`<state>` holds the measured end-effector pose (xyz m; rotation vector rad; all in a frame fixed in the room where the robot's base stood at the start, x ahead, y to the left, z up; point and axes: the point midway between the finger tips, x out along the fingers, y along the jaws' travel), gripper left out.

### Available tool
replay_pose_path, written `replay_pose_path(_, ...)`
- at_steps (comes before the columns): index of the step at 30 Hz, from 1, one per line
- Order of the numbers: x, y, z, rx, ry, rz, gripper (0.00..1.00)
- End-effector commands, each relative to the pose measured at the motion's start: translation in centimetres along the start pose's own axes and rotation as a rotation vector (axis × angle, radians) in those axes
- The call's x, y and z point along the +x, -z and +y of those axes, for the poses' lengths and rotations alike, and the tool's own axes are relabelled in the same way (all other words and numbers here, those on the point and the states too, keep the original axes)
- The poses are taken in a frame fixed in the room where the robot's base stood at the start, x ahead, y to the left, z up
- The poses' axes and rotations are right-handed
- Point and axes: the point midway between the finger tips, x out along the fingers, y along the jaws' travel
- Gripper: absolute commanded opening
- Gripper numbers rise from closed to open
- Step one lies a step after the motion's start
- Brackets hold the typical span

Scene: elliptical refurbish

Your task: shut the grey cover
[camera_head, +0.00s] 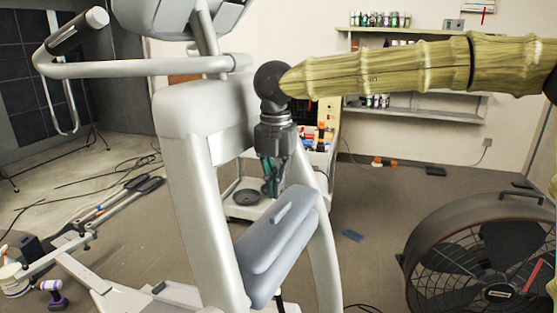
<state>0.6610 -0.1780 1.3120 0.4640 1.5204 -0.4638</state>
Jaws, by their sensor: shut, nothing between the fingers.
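The grey cover (283,235) is a smooth blue-grey panel with a raised handle-like ridge, low between the pale legs of the elliptical machine (205,200). It sits tilted; I cannot tell how far open it is. My gripper (273,192) points down just above the upper edge of the cover, near its ridge. Its fingers are shut with nothing between them. I cannot tell whether the fingertips touch the cover.
A large black fan (485,255) stands at the lower right. Behind the machine is a white cart (245,211) with a dark dish. Shelves (420,105) with bottles line the back wall. Cables lie on the floor at left.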

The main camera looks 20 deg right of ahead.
Motion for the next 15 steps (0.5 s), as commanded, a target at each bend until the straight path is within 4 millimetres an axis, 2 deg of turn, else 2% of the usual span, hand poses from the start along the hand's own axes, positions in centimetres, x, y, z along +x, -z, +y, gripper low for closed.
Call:
replay_pose_path(6,2.7,0.3,-0.5,0.001,0.0,-0.001,0.0)
replay_pose_path(15,4.6,0.0,-0.2,0.002,-0.001,-0.001,0.0)
